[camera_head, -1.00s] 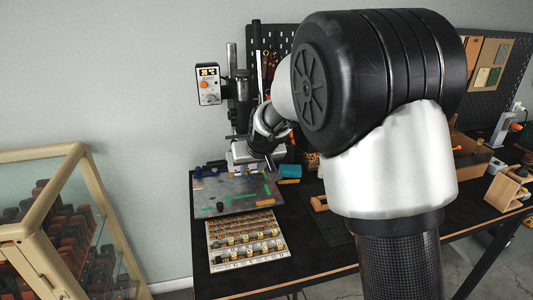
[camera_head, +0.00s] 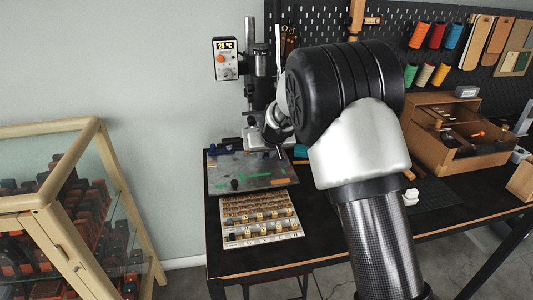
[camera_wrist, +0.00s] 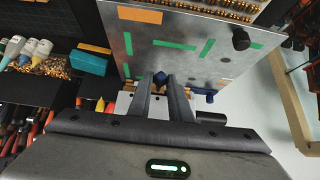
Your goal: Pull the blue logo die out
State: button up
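A small dark blue piece, which looks like the blue logo die (camera_wrist: 160,79), shows between my fingertips in the wrist view, by the near edge of the grey metal plate (camera_wrist: 190,42). My gripper (camera_wrist: 159,82) has its two fingers spread on either side of it, with narrow gaps visible. I cannot tell how deep the piece sits. In the head view my gripper (camera_head: 279,152) is low at the press (camera_head: 256,132), over the back right of the plate (camera_head: 222,176), and my arm hides part of it. The die cannot be made out there.
A tray of brass type (camera_head: 225,211) lies in front of the plate. A blue handle (camera_head: 213,152) is at the plate's back left. A teal block (camera_wrist: 91,61) lies beside the plate. A wooden box (camera_head: 455,158) stands right; a glass case (camera_head: 95,225) stands left.

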jog(key=shift+r, duration=0.15)
grip_shut()
jog(key=shift+s+d, duration=0.1)
jog(key=shift+s, duration=0.2)
jog(key=shift+s+d+b, duration=0.1)
jog(key=shift+s+b, duration=0.2)
jog(key=shift+b, duration=0.05)
jog(key=shift+s, duration=0.1)
jog(key=shift+s, duration=0.25)
jog(key=shift+d, duration=0.1)
jog(key=s+d+b, duration=0.1)
jog(key=s+b, duration=0.1)
jog(key=s, duration=0.4)
jog(key=shift+s+d+b, duration=0.3)
jog(key=shift+d+b, duration=0.05)
jog(key=shift+d, duration=0.05)
dwell(0.4)
